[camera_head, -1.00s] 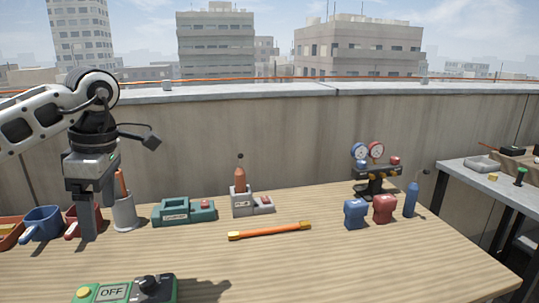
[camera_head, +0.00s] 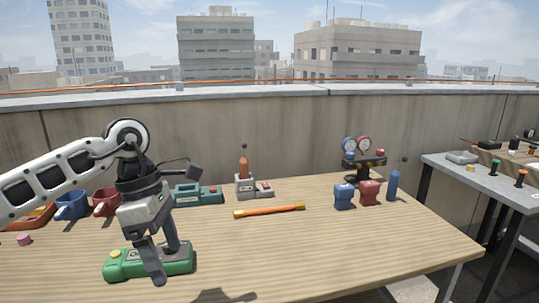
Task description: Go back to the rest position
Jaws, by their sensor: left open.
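My left gripper (camera_head: 165,262) shows in the head view at the left of the table, pointing down. Its fingers are apart, with nothing seen between them. It is above or in front of the green control box (camera_head: 118,270) with a yellow button, covering part of the box's top. I cannot tell whether the fingers touch the box. My right gripper is not in view.
On the wooden table (camera_head: 330,250) are a blue bin (camera_head: 71,207), a red bin (camera_head: 106,203), a teal device (camera_head: 208,195), an orange-ended rod (camera_head: 269,210), a gauge manifold (camera_head: 364,165) and blue and red blocks (camera_head: 370,193). The front right is clear. A side table (camera_head: 480,182) stands right.

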